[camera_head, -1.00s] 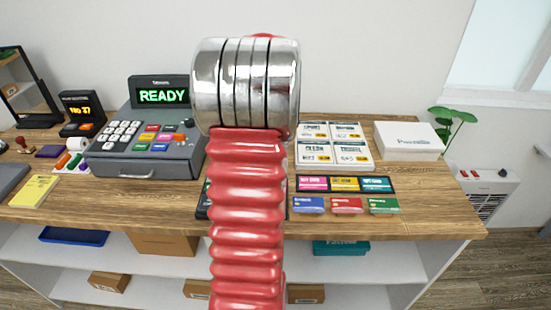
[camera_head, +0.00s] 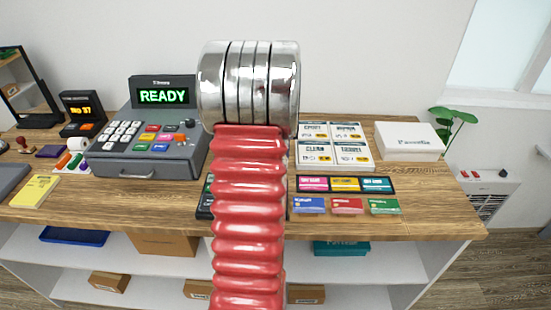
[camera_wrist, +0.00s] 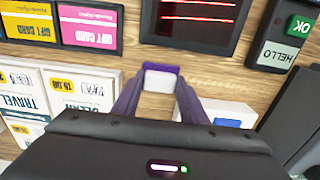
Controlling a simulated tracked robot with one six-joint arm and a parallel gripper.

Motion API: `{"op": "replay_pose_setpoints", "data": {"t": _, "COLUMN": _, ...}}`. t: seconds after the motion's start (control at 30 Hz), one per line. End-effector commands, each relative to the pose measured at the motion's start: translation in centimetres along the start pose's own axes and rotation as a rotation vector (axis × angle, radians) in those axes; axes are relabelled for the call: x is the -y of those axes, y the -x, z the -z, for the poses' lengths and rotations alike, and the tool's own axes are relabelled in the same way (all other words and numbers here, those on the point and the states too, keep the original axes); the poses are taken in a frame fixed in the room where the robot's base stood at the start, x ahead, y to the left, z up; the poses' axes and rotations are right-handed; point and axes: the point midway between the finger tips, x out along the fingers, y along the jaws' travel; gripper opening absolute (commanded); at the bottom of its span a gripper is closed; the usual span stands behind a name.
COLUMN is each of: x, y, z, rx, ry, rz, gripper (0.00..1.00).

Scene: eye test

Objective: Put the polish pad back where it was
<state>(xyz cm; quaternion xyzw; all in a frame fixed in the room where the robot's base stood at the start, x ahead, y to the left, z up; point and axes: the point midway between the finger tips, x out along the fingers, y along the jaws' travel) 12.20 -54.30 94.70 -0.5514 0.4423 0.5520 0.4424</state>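In the wrist view, a small white block with a purple edge, which I take to be the polish pad (camera_wrist: 161,79), sits between the tips of my gripper (camera_wrist: 160,88). Both dark fingers reach its sides and appear shut on it. Wood counter shows behind it and between the fingers; I cannot tell how high above the counter it is. In the head view my red ribbed arm and metal wrist hide the gripper and the pad.
A card terminal (camera_wrist: 285,42), dark reader (camera_wrist: 195,20), gift cards (camera_wrist: 90,24) and price cards (camera_wrist: 80,90) surround the gripper. A grey register (camera_head: 150,145) stands left on the wooden counter (camera_head: 430,205). A white box (camera_head: 408,140) is at right.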

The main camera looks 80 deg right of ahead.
Motion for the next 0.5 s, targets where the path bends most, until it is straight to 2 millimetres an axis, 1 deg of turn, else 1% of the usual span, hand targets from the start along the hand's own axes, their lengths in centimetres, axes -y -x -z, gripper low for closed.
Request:
{"op": "replay_pose_setpoints", "data": {"t": 0.03, "x": 0.00, "y": 0.02, "z": 0.00, "rx": 0.000, "ry": 0.000, "rz": 0.000, "gripper": 0.42}}
{"op": "replay_pose_setpoints", "data": {"t": 0.23, "x": 0.00, "y": 0.03, "z": 0.00, "rx": 0.000, "ry": 0.000, "rz": 0.000, "gripper": 0.56}}
{"op": "replay_pose_setpoints", "data": {"t": 0.5, "x": 0.00, "y": 0.10, "z": 0.00, "rx": 0.000, "ry": 0.000, "rz": 0.000, "gripper": 0.57}}
